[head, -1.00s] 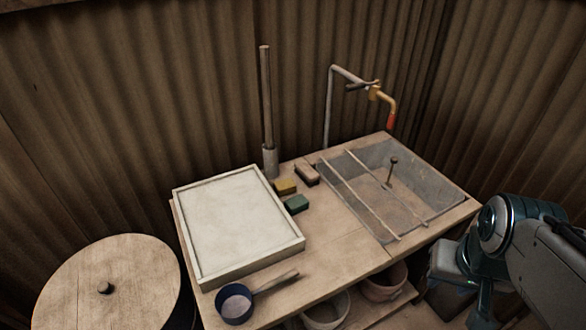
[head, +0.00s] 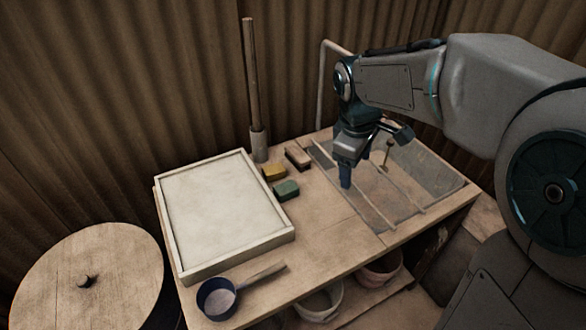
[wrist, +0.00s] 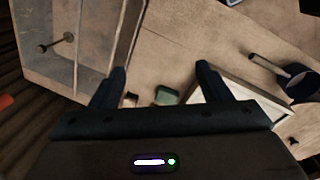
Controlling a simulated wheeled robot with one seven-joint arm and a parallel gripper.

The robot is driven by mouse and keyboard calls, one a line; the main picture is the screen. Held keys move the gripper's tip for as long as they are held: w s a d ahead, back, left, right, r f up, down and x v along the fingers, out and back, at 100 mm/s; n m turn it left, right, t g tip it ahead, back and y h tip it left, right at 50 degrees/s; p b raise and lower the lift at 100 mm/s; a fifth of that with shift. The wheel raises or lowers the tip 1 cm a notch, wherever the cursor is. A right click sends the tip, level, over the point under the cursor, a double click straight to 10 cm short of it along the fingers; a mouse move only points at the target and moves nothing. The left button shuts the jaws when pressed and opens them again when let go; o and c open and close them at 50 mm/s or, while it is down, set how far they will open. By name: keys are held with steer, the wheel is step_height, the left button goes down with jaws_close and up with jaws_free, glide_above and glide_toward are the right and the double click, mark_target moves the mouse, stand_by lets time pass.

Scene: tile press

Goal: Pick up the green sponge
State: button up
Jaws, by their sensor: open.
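The green sponge (head: 286,190) lies on the wooden bench just right of the white framed tray. In the wrist view the green sponge (wrist: 167,96) shows between my two fingers, farther off and partly cut by the gripper body. My gripper (head: 346,184) points down above the left edge of the sink, to the right of the sponge and apart from it. In the wrist view my gripper (wrist: 160,80) has its fingers spread with nothing between them.
A yellow sponge (head: 273,172) and a brown brush-like block (head: 298,158) lie close behind the green sponge. The white tray (head: 291,237) is at left. A dark pan (head: 217,299) lies in front. The sink (head: 440,170) has rods across it. Bench between is clear.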

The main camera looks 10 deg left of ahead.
steer(key=w+a+f+n+b, duration=0.1)
steer(key=w+a+f+n, duration=0.4)
steer(key=w+a+n, duration=0.3)
steer(key=n+g+y+b, duration=0.1)
steer(key=n+g+b, duration=0.1)
steer(key=n, duration=0.3)
glide_above(286, 187)
step_height(286, 187, down, 6)
step_height(286, 187, down, 13)
steer(key=shift+f, duration=0.1)
steer(key=c, duration=1.1)
